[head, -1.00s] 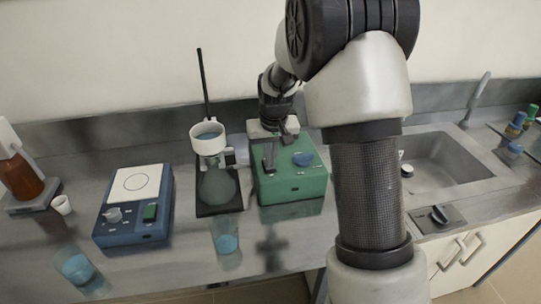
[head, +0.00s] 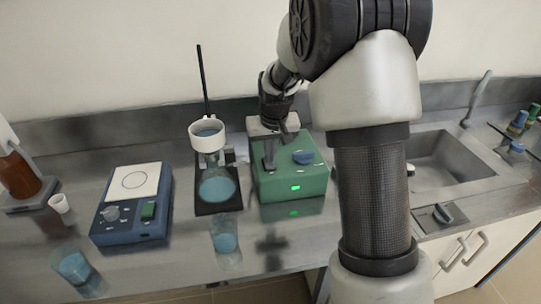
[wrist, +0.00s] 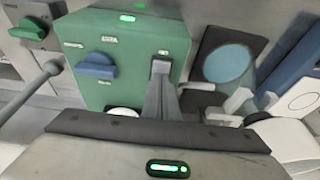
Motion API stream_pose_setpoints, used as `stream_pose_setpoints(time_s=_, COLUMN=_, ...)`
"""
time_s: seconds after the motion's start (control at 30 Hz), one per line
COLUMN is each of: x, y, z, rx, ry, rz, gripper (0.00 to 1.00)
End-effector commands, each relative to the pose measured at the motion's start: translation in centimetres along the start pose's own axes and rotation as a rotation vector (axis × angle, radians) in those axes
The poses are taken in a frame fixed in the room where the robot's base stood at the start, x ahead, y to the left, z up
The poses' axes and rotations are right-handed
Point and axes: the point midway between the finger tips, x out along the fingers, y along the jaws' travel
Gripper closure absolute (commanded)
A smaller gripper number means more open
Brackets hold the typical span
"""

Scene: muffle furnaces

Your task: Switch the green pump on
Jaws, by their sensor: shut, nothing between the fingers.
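The green pump (head: 285,182) stands on the steel counter, with a blue knob (head: 303,157) on its top. A small light (head: 295,188) on its front glows green. In the wrist view the pump (wrist: 135,40) shows its lit light (wrist: 127,17), the knob (wrist: 96,66) and small labels. My gripper (head: 270,166) is shut and empty, its fingertips down at the left part of the pump's top. In the wrist view the fingertips (wrist: 161,68) are by a small label and cover what lies beneath; I cannot tell whether they touch.
Left of the pump stands a filter flask (head: 217,188) holding blue liquid, with a white funnel (head: 207,142) and a dark rod. A blue hotplate (head: 130,228), beakers and a bottle are farther left. A sink (head: 445,165) is right.

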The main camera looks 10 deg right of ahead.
Motion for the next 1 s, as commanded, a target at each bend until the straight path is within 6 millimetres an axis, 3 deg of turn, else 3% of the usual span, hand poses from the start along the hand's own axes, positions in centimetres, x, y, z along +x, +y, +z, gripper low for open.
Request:
stream_pose_setpoints(time_s=0.43, x=-0.9, y=0.0, z=-0.4, rx=0.0, ry=0.001, rz=0.0, gripper=1.0)
stream_pose_setpoints(time_s=0.63, x=-4.8, y=0.1, z=-1.7, rx=0.0, ry=0.003, rz=0.0, gripper=1.0)
stream_pose_setpoints(time_s=1.0, x=-11.7, y=0.1, z=0.3, rx=0.0, ry=0.003, rz=0.0, gripper=1.0)
